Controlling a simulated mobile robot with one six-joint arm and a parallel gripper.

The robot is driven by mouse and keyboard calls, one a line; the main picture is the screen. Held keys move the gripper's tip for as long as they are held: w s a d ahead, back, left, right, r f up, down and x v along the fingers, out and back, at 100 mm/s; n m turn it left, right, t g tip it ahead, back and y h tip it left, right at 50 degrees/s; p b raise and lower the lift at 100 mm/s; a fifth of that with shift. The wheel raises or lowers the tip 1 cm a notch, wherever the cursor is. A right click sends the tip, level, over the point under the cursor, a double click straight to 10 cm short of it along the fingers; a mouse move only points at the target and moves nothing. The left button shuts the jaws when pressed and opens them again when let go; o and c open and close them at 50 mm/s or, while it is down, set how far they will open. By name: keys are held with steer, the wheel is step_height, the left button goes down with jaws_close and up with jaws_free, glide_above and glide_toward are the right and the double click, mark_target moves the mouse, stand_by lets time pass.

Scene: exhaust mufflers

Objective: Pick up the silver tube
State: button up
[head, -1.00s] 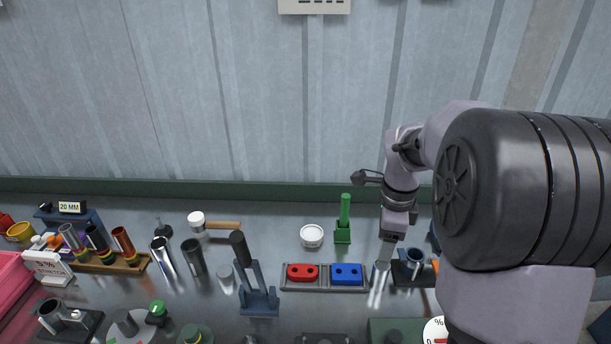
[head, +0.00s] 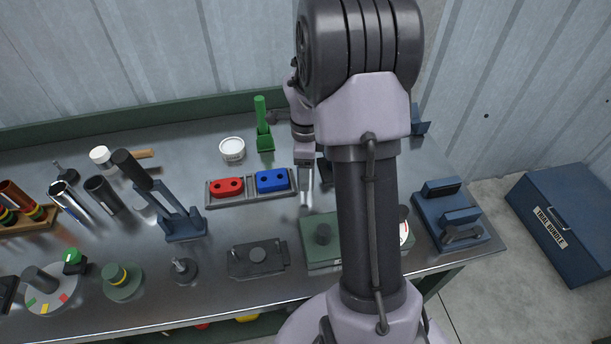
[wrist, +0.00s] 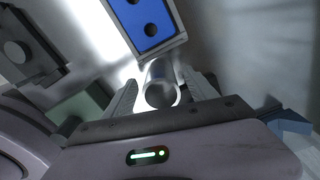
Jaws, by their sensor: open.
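In the wrist view a silver tube (wrist: 161,88) stands between the two fingers of my gripper (wrist: 163,84), its round open end facing the camera. The fingers are apart, one on each side of it; I cannot tell whether either touches it. In the head view my gripper (head: 304,180) points down to the bench just right of the tray with the blue block. The tube there is hard to make out beside the fingers. Another shiny tube (head: 68,201) stands at the left of the bench, next to a dark grey tube (head: 102,194).
The blue block (head: 272,181) and red block (head: 226,188) sit in a grey tray (head: 252,198) close to my gripper. A green stand (head: 263,130) is behind. A blue-grey stand (head: 182,220) is left of the tray. My arm hides part of the bench's right side.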

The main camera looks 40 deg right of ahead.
steer(key=shift+f, duration=0.95)
steer(key=shift+r, duration=0.15)
